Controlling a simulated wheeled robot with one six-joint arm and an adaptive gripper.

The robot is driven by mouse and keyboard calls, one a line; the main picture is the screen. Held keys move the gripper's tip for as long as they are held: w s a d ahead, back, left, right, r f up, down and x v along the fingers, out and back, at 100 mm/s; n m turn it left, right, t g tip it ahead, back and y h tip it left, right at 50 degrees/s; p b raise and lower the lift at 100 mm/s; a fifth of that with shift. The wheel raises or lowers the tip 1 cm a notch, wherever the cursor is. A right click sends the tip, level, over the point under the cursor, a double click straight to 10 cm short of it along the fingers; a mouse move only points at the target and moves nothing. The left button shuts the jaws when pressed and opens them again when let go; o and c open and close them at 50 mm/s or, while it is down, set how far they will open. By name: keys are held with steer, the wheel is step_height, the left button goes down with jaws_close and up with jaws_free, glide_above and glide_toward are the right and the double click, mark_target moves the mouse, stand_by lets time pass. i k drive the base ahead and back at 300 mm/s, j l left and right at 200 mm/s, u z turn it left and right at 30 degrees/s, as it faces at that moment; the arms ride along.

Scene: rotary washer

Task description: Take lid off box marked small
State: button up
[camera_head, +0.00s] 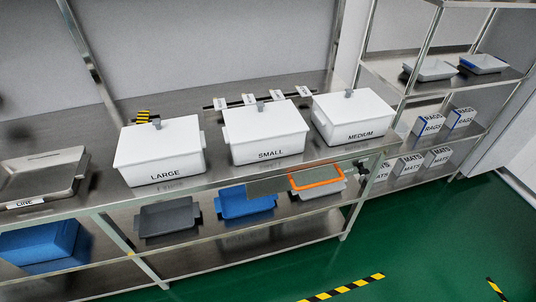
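The white box marked SMALL (265,143) stands on the steel table between two other lidded boxes. Its white lid (262,118) is on it, with a small grey knob (260,105) on top. The white box marked LARGE (160,162) stands to its left and the white box marked MEDIUM (352,123) to its right. Both have lids with grey knobs. My gripper is not in view.
The steel table (105,185) has a lower shelf with grey and blue trays (247,201) and an orange-rimmed tray (317,178). A covered metal tray (40,172) sits at left. Shelving with RAGS boxes (428,123) stands at right. Green floor (430,235) is open in front.

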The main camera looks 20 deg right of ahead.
mark_target(261, 121)
steer(key=i+l, duration=0.15)
steer(key=i, duration=0.4)
steer(key=i+l, duration=0.15)
steer(key=i, duration=0.35)
